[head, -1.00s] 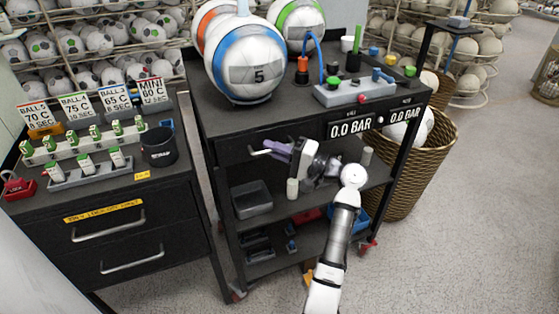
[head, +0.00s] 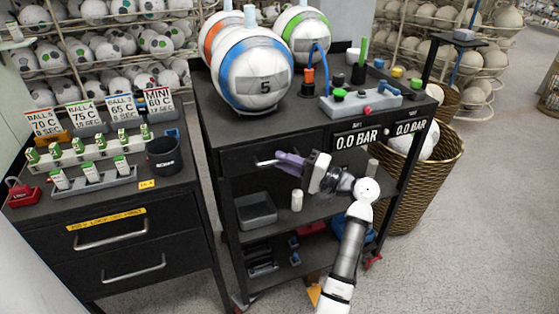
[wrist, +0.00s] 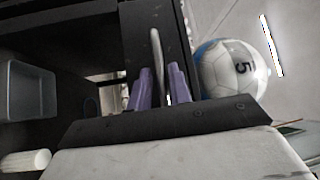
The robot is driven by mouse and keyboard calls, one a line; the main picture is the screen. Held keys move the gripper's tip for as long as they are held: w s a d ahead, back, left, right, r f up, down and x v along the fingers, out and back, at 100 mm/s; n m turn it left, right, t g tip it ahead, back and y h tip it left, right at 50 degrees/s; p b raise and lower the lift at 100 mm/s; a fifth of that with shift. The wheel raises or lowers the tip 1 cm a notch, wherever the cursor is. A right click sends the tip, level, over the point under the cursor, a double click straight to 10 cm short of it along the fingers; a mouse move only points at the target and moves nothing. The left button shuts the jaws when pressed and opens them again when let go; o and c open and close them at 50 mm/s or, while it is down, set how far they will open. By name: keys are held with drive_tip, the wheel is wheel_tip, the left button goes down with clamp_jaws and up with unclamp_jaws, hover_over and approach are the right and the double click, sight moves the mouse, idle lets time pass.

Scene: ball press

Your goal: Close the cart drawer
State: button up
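The cart drawer (head: 240,160) is the black front panel under the top of the black cart, with a metal bar handle (head: 265,162). How far the drawer stands out is hard to tell. My gripper (head: 285,162) reaches the handle from the right in the head view. In the wrist view its two purple fingers (wrist: 160,90) are apart, with the handle (wrist: 157,55) running between them and a gap showing beside it. I cannot tell whether a finger touches the bar. The drawer front (wrist: 137,35) shows behind the handle.
Footballs, including the blue-ringed one (head: 258,80), stand on the cart top. A grey bin (head: 257,210) and a white cylinder (head: 297,200) are on the shelf below. A black cabinet (head: 120,245) stands at left, a wicker basket (head: 430,185) at right. Floor is clear at lower right.

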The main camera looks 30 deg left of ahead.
drive_tip(key=w+d+f+b, duration=0.1)
drive_tip(key=d+b, duration=0.1)
drive_tip(key=d, duration=1)
drive_tip(key=shift+w+b, duration=0.25)
drive_tip(key=shift+b, duration=0.05)
drive_tip(key=shift+a+f, duration=0.1)
drive_tip(key=shift+f, duration=0.05)
